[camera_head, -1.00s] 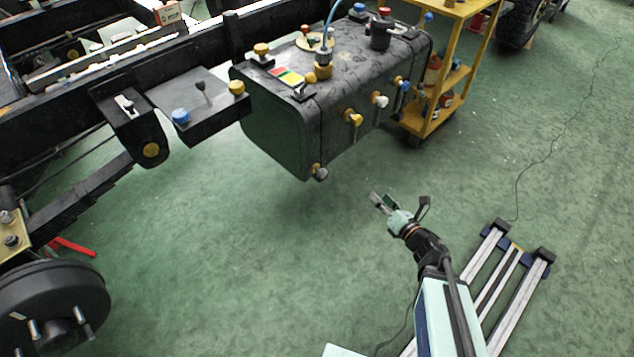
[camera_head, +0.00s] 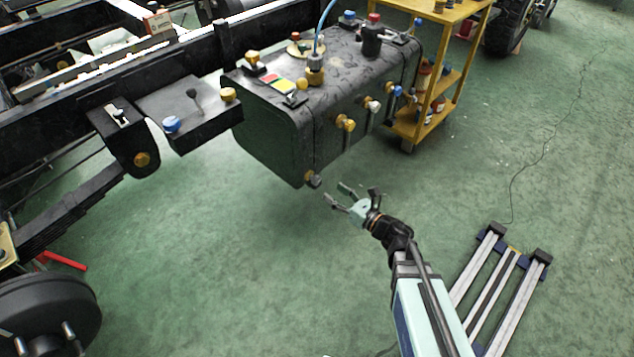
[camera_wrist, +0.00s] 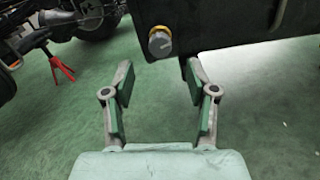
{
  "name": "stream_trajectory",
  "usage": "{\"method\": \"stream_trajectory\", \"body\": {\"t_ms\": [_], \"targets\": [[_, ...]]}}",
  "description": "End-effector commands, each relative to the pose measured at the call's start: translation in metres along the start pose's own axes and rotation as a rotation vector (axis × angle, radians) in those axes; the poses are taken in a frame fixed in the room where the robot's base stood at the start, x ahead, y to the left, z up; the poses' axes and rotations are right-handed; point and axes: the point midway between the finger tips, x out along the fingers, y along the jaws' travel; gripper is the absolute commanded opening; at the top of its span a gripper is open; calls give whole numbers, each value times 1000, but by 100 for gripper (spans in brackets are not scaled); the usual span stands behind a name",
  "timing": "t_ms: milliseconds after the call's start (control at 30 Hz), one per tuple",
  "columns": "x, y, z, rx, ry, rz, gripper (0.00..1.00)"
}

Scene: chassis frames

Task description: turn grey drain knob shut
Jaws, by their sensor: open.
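The grey drain knob (camera_head: 314,181) sits on a brass-coloured fitting at the lower front corner of the black tank (camera_head: 285,130). In the wrist view the grey knob (camera_wrist: 160,44) shows its round face with a yellow collar behind it, above and beyond the fingers. My gripper (camera_head: 336,195) is open and empty, close to the knob on its right and slightly below it in the head view. In the wrist view the two fingers of my gripper (camera_wrist: 159,80) stand apart, with floor visible between them. They do not appear to touch the knob.
Yellow (camera_head: 346,124), white (camera_head: 373,106) and blue (camera_head: 395,91) knobs stick out of the tank's front side. A black chassis rail runs along the upper left. A yellow cart (camera_head: 452,75) stands behind the tank. The green floor below the tank is clear.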

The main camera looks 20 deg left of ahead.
Motion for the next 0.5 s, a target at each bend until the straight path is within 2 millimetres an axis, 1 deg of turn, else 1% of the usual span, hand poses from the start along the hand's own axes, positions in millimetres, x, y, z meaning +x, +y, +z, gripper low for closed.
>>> {"method": "stream_trajectory", "body": {"t_ms": [33,200,400,500], "targets": [[13,-1,-3,-1,0,3,57],[45,-2,-2,-2,0,2,57],[71,-1,-2,0,0,1,57],[77,-1,-1,1,0,0,57]]}}
